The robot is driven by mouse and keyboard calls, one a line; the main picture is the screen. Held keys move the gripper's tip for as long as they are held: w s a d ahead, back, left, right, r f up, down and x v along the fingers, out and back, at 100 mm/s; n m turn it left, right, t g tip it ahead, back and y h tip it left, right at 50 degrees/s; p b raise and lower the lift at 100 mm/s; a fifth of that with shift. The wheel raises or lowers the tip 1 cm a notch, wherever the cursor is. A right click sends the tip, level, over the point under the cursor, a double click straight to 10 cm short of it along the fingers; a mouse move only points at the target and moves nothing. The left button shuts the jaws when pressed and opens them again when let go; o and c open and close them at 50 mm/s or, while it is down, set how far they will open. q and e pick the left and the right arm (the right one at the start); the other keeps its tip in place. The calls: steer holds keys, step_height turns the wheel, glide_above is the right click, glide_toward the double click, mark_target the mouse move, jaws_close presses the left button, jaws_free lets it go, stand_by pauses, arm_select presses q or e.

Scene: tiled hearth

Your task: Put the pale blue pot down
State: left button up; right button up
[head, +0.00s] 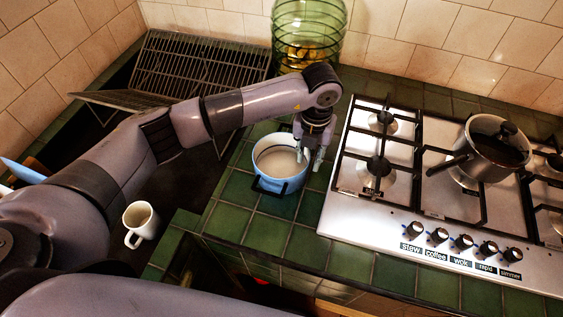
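The pale blue pot (279,183) is on the green tiled counter (266,234), left of the hob. It looks upright, with a pale inside and a dark handle at its front. Its base appears to rest on the tiles. My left gripper (309,160) points down at the pot's right rim. Its two fingers are apart, one over the inside of the rim and one outside it. Whether either finger touches the pot cannot be told. My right gripper is not in view.
A steel gas hob (388,213) with a lidded pan (489,150) is to the right. A green glass jar (306,38) stands behind the pot. A wire rack (196,66) and a white mug (140,222) are to the left. Tiles in front of the pot are clear.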

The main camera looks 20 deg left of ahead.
mark_target(307, 165)
arm_select(q)
step_height(307, 165, down, 4)
steer(key=shift+a+r+p, duration=0.15)
steer(key=shift+p, duration=0.55)
steer(key=shift+f, duration=0.35)
steer(key=shift+c, duration=0.2)
jaws_close()
